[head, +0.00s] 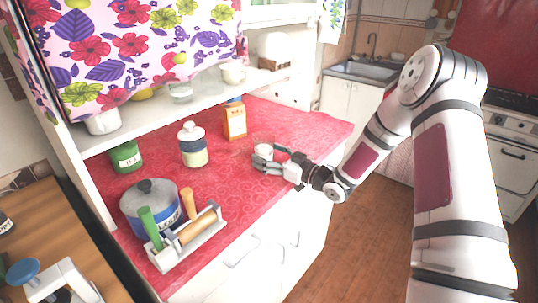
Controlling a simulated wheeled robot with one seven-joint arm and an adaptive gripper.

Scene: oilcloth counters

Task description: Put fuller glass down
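My gripper (264,160) is low over the red counter (225,205), near its right part. A small whitish shape and a faint clear outline show at its fingertips. They may be a glass, but I cannot tell, nor whether the fingers are shut on it or whether it touches the counter. A clear glass vessel (181,91) stands on the shelf above. I cannot make out fill levels, so I cannot tell which glass is fuller.
An orange-and-white carton (235,121), a lidded jar (193,150) and a green tin (125,157) stand towards the counter's back. A blue-and-grey pot (150,207) and a rack with rolling pins (188,241) are front left. The counter's middle is clear.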

